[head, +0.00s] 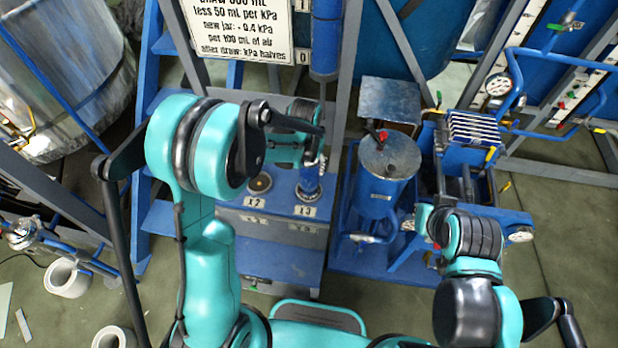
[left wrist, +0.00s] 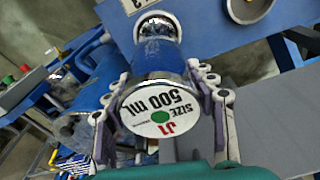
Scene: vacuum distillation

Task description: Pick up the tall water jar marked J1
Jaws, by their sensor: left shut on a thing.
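The tall jar J1 (left wrist: 158,55) is blue with shiny metal ends. Its white end face (left wrist: 160,108) reads "J1 SIZE 500 mL" with a green dot. My left gripper (left wrist: 163,85) has its fingers on both sides of the jar, shut on it near the labelled end. In the head view the jar (head: 310,184) is upright by the X3 label, below my left gripper (head: 312,158). I cannot tell whether its base touches the shelf. My right gripper (head: 432,222) is at the right beside the blue machine, its fingers mostly hidden by its own wrist.
A blue cylinder (head: 326,40) hangs behind my left gripper, beside a white sign (head: 240,28). A lidded blue pot (head: 382,180) stands to the right. White rings (head: 68,278) lie on the floor at left.

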